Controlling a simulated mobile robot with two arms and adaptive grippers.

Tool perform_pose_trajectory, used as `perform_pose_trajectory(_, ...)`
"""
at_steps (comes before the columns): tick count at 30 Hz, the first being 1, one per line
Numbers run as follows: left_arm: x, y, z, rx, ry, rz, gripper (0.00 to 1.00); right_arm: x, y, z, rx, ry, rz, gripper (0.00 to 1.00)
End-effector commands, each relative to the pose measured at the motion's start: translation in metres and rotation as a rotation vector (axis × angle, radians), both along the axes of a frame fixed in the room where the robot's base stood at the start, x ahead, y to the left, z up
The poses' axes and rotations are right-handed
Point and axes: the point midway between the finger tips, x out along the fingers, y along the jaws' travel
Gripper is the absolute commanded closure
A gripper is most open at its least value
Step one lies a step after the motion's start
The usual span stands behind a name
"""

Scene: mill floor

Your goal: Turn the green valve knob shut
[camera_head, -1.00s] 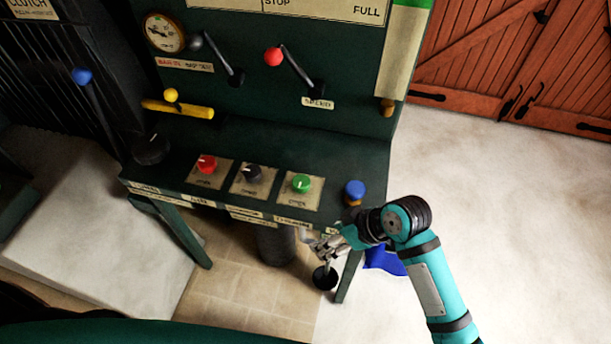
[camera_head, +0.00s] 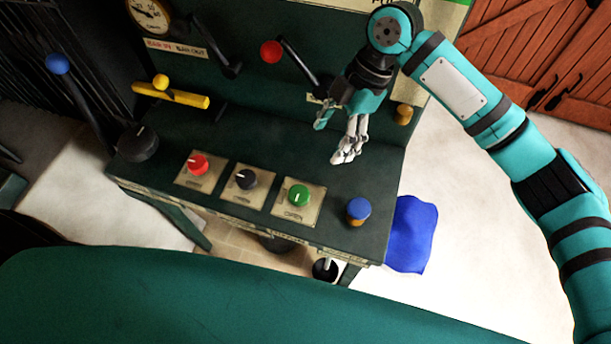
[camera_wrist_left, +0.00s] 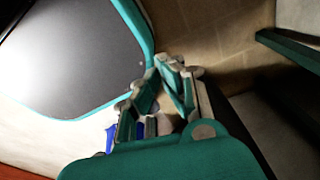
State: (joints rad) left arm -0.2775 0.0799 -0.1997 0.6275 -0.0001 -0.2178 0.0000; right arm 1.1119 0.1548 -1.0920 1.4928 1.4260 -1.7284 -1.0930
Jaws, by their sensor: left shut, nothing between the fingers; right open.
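The green valve knob (camera_head: 299,195) sits on a beige plate (camera_head: 311,213) on the dark green console, with its white pointer mark roughly upright. My right gripper (camera_head: 336,143) is open and empty above the console, up and to the right of the green knob and apart from it. Its fingers point down. My left gripper (camera_wrist_left: 180,112) shows only in the left wrist view. It is shut with nothing held, away from the console top.
Beside the green knob are a black knob (camera_head: 246,179), a red knob (camera_head: 198,164) and a blue-topped knob (camera_head: 359,209). Levers with a red ball (camera_head: 271,51) and a blue ball (camera_head: 57,64) stand behind. A blue cloth (camera_head: 413,234) lies on the floor at right.

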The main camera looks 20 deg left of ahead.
Motion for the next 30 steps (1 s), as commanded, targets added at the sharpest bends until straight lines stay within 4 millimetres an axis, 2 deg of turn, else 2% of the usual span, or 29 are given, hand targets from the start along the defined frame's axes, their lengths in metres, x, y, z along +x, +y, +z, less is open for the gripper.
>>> perform_pose_trajectory(5, -0.023, 0.001, 0.003, 0.002, 0.031, 0.000, 1.00, -0.006, 0.006, -0.018, -0.001, 0.004, 0.003, 0.32)
perform_pose_trajectory(10, -0.041, 0.002, 0.008, 0.005, 0.060, 0.000, 1.00, -0.016, 0.016, -0.050, 0.000, 0.005, 0.002, 0.32)
perform_pose_trajectory(14, -0.039, 0.002, 0.013, 0.004, 0.056, 0.000, 1.00, -0.024, 0.024, -0.077, -0.002, 0.005, 0.000, 0.32)
perform_pose_trajectory(21, -0.015, 0.000, 0.022, 0.000, 0.019, 0.000, 1.00, -0.037, 0.038, -0.123, 0.000, 0.004, -0.001, 0.32)
perform_pose_trajectory(24, -0.011, 0.000, 0.024, 0.000, 0.013, 0.000, 1.00, -0.041, 0.043, -0.138, 0.001, 0.002, -0.001, 0.32)
perform_pose_trajectory(30, -0.016, 0.000, 0.025, 0.000, 0.020, 0.000, 1.00, -0.045, 0.048, -0.156, 0.000, 0.001, -0.001, 0.32)
